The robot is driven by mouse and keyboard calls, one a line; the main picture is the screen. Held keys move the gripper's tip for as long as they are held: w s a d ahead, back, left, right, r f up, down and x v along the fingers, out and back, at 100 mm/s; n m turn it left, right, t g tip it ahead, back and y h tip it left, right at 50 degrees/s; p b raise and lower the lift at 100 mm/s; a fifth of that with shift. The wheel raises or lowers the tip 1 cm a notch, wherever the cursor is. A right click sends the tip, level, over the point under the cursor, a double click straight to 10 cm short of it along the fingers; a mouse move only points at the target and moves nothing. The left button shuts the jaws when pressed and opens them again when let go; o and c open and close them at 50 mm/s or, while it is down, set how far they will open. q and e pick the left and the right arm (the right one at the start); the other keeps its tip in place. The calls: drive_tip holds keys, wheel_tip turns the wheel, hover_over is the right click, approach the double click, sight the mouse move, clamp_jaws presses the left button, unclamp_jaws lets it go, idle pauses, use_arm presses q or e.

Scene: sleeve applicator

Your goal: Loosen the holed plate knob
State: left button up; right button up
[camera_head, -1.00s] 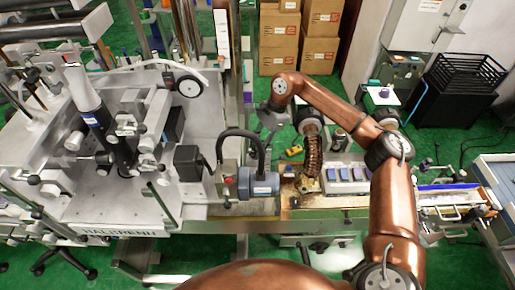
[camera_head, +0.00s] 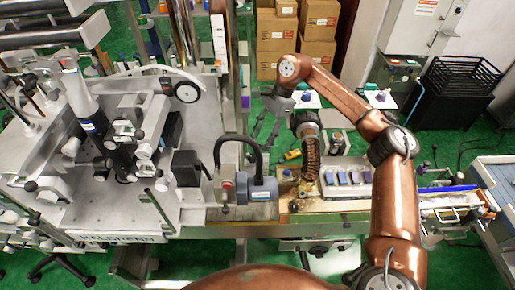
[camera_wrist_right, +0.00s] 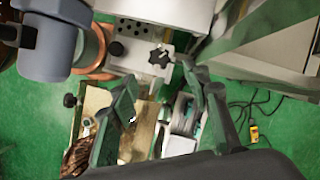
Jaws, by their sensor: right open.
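A light metal holed plate (camera_wrist_right: 136,28) with rows of dark holes is at the top of the right wrist view. A black lobed knob (camera_wrist_right: 160,56) sits at its right lower side. My right gripper (camera_wrist_right: 160,78) is open and empty. Its two dark fingers point towards the knob, one on each side of it in the picture; I see no contact. In the head view the right gripper (camera_head: 266,128) hangs over the green floor behind the machine bench. I cannot make out the knob in the head view. My left gripper is not in view.
A grey motor (camera_head: 262,188) with a black hose stands at the bench edge. A brown coiled hose (camera_head: 311,160) and a tray of blue-grey blocks (camera_head: 348,178) are to its right. Cardboard boxes (camera_head: 317,40) are stacked behind. A yellow pendant (camera_wrist_right: 253,133) lies on the green floor.

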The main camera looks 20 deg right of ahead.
drive_tip(key=shift+v, duration=2.5)
